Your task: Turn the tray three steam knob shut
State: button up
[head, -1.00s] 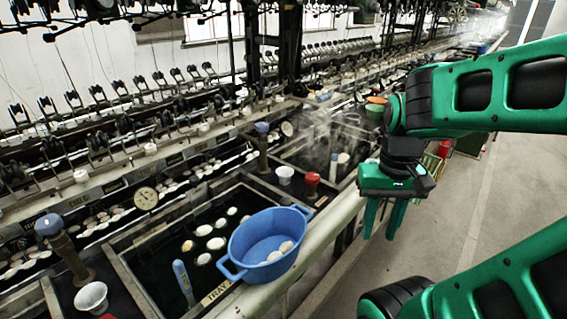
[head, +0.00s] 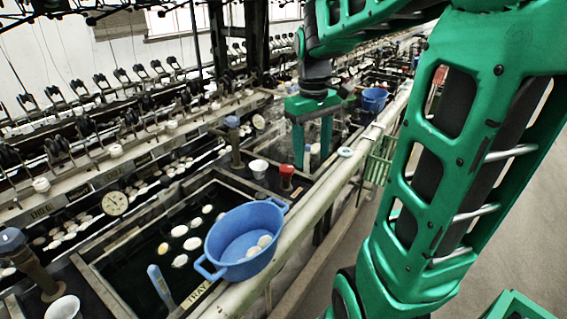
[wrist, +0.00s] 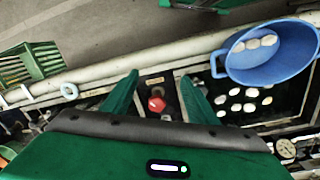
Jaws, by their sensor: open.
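A red knob (head: 287,171) stands on the dark ledge at the far end of the nearest basin (head: 205,186), whose front label reads "TRAY" with its number unclear. In the wrist view the red knob (wrist: 157,104) appears between my two fingers, beyond their tips. I cannot read a label tying it to tray three. My gripper (head: 312,160) is open, fingers pointing down, just right of and behind the knob in the head view. It also shows in the wrist view (wrist: 160,78). Nothing is between the fingers, and they appear apart from the knob.
A blue tub (head: 226,243) with white cocoons sits on the near basin's front edge. A white cup (head: 259,168) stands beside the knob. A post with a blue-grey top (head: 232,124) rises behind. A pale rail (head: 300,228) runs along the front; a green crate (head: 381,158) is right.

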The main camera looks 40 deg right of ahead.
aim_at(286, 167)
jog(key=w+n, duration=0.4)
jog(key=w, duration=0.7)
jog(key=shift+y, duration=0.3)
notch_tip(286, 167, down, 10)
jog(key=shift+w+d+r, duration=0.1)
jog(key=shift+d, duration=0.05)
jog(key=c, duration=1.1)
